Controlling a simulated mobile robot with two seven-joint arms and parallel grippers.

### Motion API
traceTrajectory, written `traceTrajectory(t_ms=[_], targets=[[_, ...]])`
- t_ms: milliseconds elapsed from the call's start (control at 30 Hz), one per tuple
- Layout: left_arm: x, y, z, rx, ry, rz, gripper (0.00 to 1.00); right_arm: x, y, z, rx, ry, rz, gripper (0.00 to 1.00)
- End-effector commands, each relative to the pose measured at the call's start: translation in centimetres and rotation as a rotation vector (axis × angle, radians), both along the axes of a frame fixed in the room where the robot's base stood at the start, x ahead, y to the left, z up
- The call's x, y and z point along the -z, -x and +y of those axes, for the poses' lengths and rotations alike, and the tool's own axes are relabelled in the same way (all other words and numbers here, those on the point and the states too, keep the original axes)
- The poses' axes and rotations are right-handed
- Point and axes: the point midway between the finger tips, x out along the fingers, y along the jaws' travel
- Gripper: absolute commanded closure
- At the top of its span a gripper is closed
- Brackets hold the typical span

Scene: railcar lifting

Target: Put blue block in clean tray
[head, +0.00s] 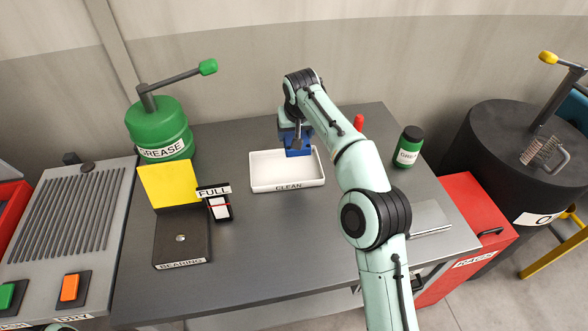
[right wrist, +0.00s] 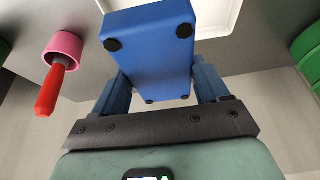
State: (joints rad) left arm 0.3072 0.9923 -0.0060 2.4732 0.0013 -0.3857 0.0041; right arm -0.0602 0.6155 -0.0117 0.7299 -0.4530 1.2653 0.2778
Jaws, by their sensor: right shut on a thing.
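The blue block (right wrist: 150,45) is gripped between the two fingers of my right gripper (right wrist: 160,84) in the right wrist view, with dark round dots on its face. In the head view the right gripper (head: 297,140) is over the back of the white clean tray (head: 262,178), with blue showing at its tip. I cannot tell the exact height of the block over the tray floor. The tray is otherwise empty where I can see it. Its white edge shows behind the block in the right wrist view (right wrist: 228,22). My left gripper is not in view.
A green grease pump (head: 160,130), a yellow panel (head: 168,184) and a small FULL gauge (head: 218,206) stand left of the tray. A green-labelled jar (head: 408,147) stands right, beyond my forearm. A red-handled tool (right wrist: 50,90) is near the gripper. The table front is clear.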

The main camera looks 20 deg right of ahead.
Motion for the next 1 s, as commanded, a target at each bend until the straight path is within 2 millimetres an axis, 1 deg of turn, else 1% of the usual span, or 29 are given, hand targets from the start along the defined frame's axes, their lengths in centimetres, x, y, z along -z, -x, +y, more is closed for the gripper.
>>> traceTrajectory(t_ms=[33, 100, 200, 300, 467, 533, 700, 767, 1000], targets=[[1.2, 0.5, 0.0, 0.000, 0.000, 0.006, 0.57, 1.9, 0.1, 0.0, 0.000, -0.001, 0.002, 0.75], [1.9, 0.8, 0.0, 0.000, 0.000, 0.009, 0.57, 3.6, 0.1, 0.0, 0.000, 0.000, 0.001, 0.75], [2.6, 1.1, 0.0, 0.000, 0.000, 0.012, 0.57, 5.6, 0.1, 0.0, -0.001, 0.000, 0.000, 0.75], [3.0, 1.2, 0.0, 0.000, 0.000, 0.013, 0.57, 6.9, 0.0, -0.1, 0.000, 0.001, -0.002, 0.75], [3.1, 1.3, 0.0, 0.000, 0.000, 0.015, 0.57, 7.8, 0.0, 0.0, -0.001, -0.001, -0.004, 0.75], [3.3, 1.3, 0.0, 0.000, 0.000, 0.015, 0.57, 8.4, 0.0, 0.0, -0.001, -0.001, -0.003, 0.75], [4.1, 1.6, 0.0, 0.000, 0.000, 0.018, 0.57, 11.1, 0.0, 0.0, -0.002, -0.001, -0.002, 0.75], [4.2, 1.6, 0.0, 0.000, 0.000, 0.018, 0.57, 11.7, 0.0, 0.0, -0.001, -0.001, -0.002, 0.75], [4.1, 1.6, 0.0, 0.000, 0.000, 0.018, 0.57, 11.7, -0.1, 0.0, -0.001, -0.001, -0.007, 0.75]])
